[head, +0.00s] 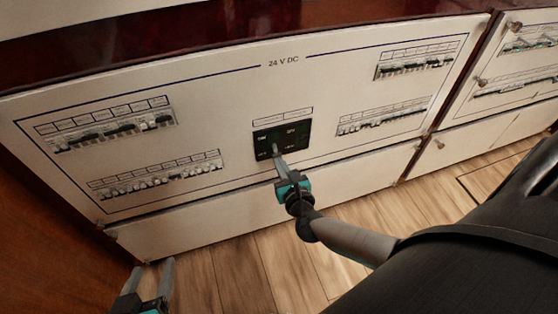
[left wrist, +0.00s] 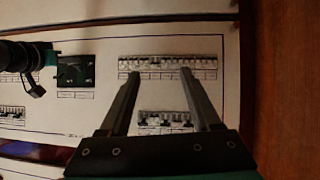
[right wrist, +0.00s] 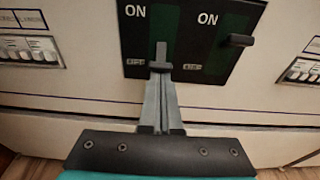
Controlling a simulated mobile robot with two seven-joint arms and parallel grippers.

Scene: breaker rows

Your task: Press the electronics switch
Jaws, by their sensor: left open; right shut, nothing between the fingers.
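A dark panel with two switches (head: 294,133) sits in the middle of the white "24 V DC" board. In the right wrist view, its right switch (right wrist: 237,40) has a black handle beside and below the "ON" mark. Its left switch (right wrist: 160,66) has its handle low, near the "OFF" label, right at my fingertips. No label naming electronics is readable. My right gripper (head: 277,152) is shut and empty, its tips at the left switch; contact cannot be told. My left gripper (head: 153,271) is open and empty, low at the left, away from the board.
Rows of small breakers stand at the board's upper left (head: 110,125), lower left (head: 155,177), upper right (head: 415,62) and lower right (head: 385,116). Another board with knobs (head: 515,50) is at the right. The wooden floor (head: 250,270) in front is clear.

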